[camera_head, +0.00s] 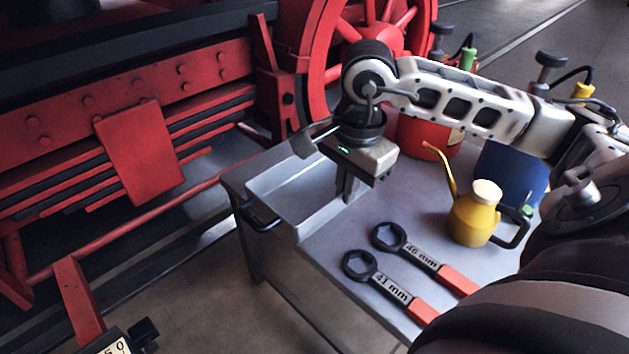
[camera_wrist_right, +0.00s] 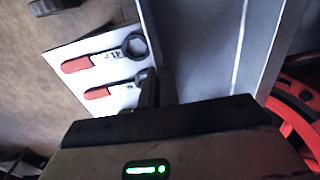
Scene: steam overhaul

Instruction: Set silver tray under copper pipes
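The silver tray (camera_head: 272,207) is a shallow grey rectangular box on the far left part of the table, and it also shows in the right wrist view (camera_wrist_right: 205,45). My right gripper (camera_head: 347,192) points down at the tray's right-hand wall. Its fingers stand close together, one on each side of that wall, and look shut on it; the contact is partly hidden. The wrist view shows the fingers (camera_wrist_right: 158,90) at the tray's rim. No copper pipes can be made out. My left gripper is not in view.
On the grey table (camera_head: 330,275) lie two wrenches, 46 mm (camera_head: 420,258) and 41 mm (camera_head: 388,285). Red locomotive parts (camera_head: 140,150) and a red wheel (camera_head: 325,45) stand left and behind.

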